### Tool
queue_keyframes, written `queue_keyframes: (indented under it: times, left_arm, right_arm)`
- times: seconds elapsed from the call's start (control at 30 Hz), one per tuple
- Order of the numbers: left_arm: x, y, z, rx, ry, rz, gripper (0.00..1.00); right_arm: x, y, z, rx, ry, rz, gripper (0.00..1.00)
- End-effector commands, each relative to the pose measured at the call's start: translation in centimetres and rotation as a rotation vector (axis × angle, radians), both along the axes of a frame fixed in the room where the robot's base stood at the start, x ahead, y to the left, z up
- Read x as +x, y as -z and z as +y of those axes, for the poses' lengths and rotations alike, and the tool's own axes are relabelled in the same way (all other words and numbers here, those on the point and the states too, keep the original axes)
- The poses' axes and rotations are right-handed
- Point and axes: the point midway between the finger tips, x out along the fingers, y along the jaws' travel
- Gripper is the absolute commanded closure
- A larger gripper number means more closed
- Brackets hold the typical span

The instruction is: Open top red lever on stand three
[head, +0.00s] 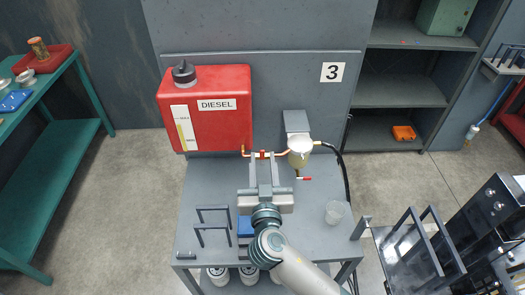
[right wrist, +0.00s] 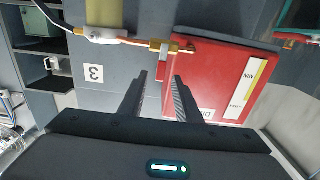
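A lower red lever (head: 305,178) sticks out under the filter. My right gripper (head: 262,158) points at the top valve with fingers apart. In the right wrist view the open fingers (right wrist: 160,80) lie just short of the brass valve (right wrist: 170,46); no grip shows. My left gripper is out of view.
The grey stand top (head: 215,200) holds a clear cup (head: 335,212) at the right and a dark frame (head: 212,227) at the left. A green bench (head: 45,180) is at far left, shelves (head: 400,90) at right.

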Motion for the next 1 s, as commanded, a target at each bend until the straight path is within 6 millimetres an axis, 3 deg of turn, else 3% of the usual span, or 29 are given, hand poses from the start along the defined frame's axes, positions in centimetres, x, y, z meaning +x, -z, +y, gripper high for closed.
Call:
queue_keyframes:
  times: [0.2, 0.53, 0.57, 0.7, 1.0]
  left_arm:
    - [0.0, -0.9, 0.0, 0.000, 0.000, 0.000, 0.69]
    - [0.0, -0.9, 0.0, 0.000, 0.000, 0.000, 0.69]
    - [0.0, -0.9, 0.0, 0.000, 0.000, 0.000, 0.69]
    - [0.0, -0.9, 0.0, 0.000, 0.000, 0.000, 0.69]
    - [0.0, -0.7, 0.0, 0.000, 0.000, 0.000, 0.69]
  right_arm:
    - [1.7, -0.1, 0.0, -0.001, 0.001, 0.000, 0.70]
    - [1.9, 0.1, 0.0, 0.000, 0.001, 0.001, 0.70]
    - [1.9, 0.1, 0.0, 0.000, 0.001, 0.001, 0.72]
    - [1.9, 0.1, 0.0, 0.000, 0.001, 0.001, 1.00]
    - [1.9, 0.1, 0.0, -0.008, 0.001, 0.001, 1.00]
